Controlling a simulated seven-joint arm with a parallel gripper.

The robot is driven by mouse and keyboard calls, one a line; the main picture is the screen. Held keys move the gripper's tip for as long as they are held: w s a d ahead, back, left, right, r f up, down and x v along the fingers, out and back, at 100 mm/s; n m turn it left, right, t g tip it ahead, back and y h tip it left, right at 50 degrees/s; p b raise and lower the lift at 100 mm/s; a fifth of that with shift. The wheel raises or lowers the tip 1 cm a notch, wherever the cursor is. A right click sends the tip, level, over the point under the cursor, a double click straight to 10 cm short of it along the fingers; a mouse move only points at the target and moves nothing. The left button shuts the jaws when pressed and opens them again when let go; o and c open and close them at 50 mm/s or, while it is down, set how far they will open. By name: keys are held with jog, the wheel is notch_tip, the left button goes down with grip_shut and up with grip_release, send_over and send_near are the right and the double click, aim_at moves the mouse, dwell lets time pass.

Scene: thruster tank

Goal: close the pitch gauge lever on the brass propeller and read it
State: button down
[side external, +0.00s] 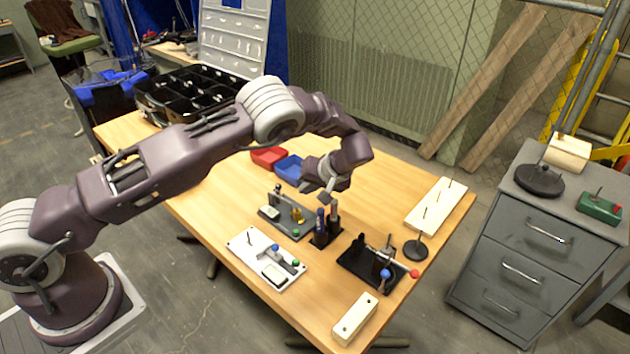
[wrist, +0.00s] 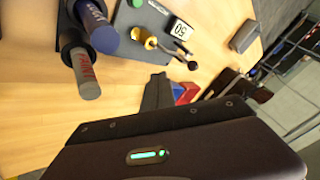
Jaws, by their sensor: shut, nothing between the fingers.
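The brass propeller (wrist: 150,42) sits on a dark grey plate (wrist: 128,20) in the wrist view. It also shows as a small yellow shape in the side view (side external: 299,219). A lever with a black knob (wrist: 192,65) reaches out beside the brass; I cannot tell whether it is closed. A white display (wrist: 181,29) on the plate shows dark digits like 50, turned in the picture. My gripper (side external: 326,196) is shut and empty, above the table near the plate and the marker holder. In the wrist view its fingertips (wrist: 158,90) are apart from the propeller and lever.
A black holder (side external: 321,240) with upright cylinders stands close beside the plate. A white board (side external: 259,268) and a black fixture (side external: 358,262) lie nearer the front. Red (side external: 268,156) and blue (side external: 288,167) bins are behind. Bare tabletop lies at the left.

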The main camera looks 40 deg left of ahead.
jog(key=shift+s+a, duration=0.55)
jog(key=shift+a, duration=0.4)
jog(key=shift+s+a, duration=0.55)
jog(key=shift+a, duration=0.35)
jog(key=shift+a, duration=0.2)
jog(key=shift+s+a+h, duration=0.1)
jog(key=shift+a+h, duration=0.1)
jog(key=shift+h, duration=0.6)
jog(key=shift+a+r+h, duration=0.7)
jog(key=shift+a+r, duration=0.25)
jog(key=shift+a, duration=0.05)
